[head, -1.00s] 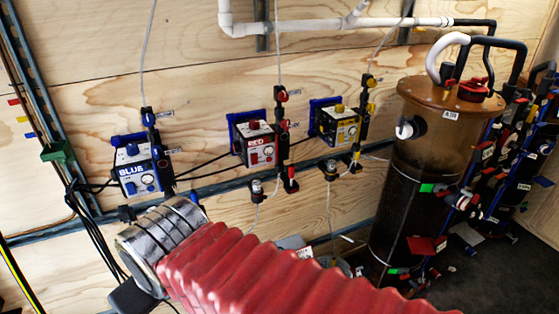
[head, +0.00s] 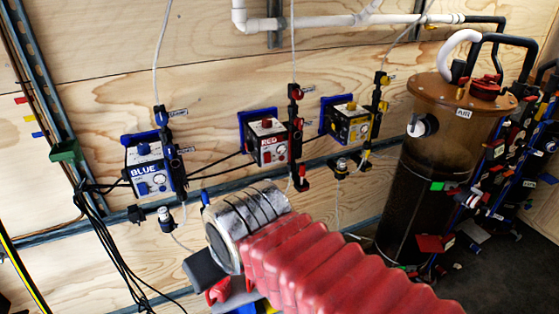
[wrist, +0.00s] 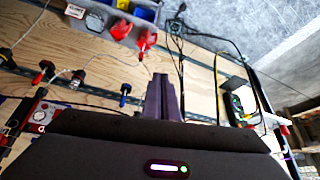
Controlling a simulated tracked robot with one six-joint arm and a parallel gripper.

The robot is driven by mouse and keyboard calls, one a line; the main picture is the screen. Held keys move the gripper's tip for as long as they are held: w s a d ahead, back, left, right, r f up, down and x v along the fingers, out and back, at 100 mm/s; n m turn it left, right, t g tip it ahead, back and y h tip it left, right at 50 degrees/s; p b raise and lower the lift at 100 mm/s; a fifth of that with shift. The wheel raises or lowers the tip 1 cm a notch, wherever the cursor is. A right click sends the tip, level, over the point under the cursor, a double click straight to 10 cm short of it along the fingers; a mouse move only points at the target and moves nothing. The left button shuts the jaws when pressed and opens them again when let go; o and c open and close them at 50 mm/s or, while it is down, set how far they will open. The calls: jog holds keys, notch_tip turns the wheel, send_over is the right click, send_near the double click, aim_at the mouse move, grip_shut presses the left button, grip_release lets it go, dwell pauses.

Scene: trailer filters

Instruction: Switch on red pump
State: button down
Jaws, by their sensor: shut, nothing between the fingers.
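The red pump (head: 268,145) is a box with a white front marked RED and a red knob on top. It hangs on a blue bracket on the wooden wall, between the blue pump (head: 150,170) and the yellow pump (head: 350,123). My arm's silver wrist is below and a little left of it in the head view, not over its front. In the wrist view my gripper (wrist: 165,97) is a dark, shut, empty pair of fingers touching nothing visible. A red-knobbed box at the left of that view may be the red pump; I cannot tell.
Valves and tubes (head: 296,130) stand just right of the red pump. A tall brown filter tank (head: 430,170) is at the right. In the wrist view a grey bin (wrist: 112,17) with red and blue items is at the top.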

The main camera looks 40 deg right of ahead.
jog(key=shift+d, duration=0.1)
jog(key=w+d+r+m+t, duration=0.1)
jog(key=w+d+r+m, duration=0.3)
jog(key=w+d+m, duration=0.65)
jog(key=w+d+r+m+t+h, duration=0.1)
jog(key=w+d+r+m+h, duration=0.1)
jog(key=d+m, duration=0.8)
jog(key=d, duration=0.6)
jog(key=shift+d+t, duration=0.25)
jog(key=shift+t, duration=0.15)
jog(key=shift+w+m, duration=0.15)
jog(key=shift+m, duration=0.1)
